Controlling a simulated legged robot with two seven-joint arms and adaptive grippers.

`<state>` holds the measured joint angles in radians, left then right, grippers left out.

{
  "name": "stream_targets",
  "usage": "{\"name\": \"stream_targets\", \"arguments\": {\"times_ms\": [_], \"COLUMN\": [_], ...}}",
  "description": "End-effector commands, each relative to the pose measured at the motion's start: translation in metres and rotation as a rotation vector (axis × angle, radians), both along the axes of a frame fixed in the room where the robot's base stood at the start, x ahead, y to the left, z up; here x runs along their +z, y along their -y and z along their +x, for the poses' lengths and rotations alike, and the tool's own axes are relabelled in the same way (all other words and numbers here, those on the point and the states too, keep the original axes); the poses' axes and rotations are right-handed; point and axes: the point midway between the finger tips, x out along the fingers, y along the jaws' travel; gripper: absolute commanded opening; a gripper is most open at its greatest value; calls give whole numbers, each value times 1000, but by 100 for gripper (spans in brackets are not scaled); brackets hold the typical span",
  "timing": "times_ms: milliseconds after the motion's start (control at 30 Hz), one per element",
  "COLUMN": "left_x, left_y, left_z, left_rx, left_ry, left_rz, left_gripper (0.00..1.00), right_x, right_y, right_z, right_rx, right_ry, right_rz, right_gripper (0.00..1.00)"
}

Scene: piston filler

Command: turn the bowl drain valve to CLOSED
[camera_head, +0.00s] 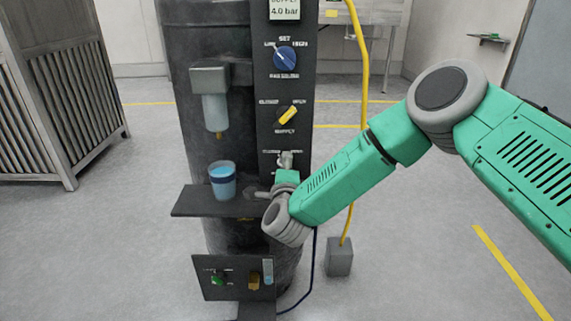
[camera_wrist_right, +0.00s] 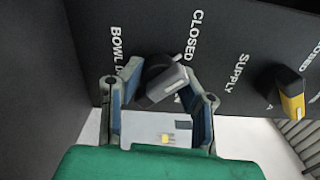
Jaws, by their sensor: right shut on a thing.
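The bowl drain valve (camera_wrist_right: 168,80) has a dark round base and a grey bar handle with a pale mark. In the right wrist view it sits beside the lettering "BOWL D…" and "CLOSED" on a black panel. The bar lies slanted; I cannot tell which label it points to. My right gripper (camera_wrist_right: 172,92) is shut on the handle, one finger on each side. In the head view the valve (camera_head: 286,157) shows small at the panel's lower end, with my right gripper (camera_head: 287,171) just below it, partly hidden by my wrist. My left gripper is out of view.
A yellow supply knob (camera_head: 288,116) and a blue set dial (camera_head: 285,59) are above on the panel. A cup of blue liquid (camera_head: 222,182) stands on the dark shelf (camera_head: 200,203) left of my wrist. A yellow hose (camera_head: 363,80) hangs to the right.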

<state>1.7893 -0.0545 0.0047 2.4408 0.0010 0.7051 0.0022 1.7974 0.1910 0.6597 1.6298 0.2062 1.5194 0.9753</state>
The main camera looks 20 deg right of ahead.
Motion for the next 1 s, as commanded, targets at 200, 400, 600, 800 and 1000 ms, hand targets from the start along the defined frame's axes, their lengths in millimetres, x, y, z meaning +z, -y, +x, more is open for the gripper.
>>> {"name": "stream_targets", "arguments": {"times_ms": [200, 400, 600, 800, 1000], "left_x": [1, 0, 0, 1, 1], "left_y": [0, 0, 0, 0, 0], "left_z": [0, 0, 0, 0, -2], "left_rx": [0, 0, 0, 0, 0], "left_ry": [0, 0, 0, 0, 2], "left_rz": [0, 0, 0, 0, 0], "left_gripper": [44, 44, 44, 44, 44], "right_x": [-4, -5, -5, -2, -2], "right_y": [-2, -2, -2, -1, -4], "right_z": [-1, -2, -2, -1, -9], "right_rx": [5, 6, 6, 4, 5], "right_ry": [-15, -17, -16, -10, -11], "right_rz": [-19, -20, -19, -19, -19], "right_gripper": [0, 0, 49, 49, 49]}}
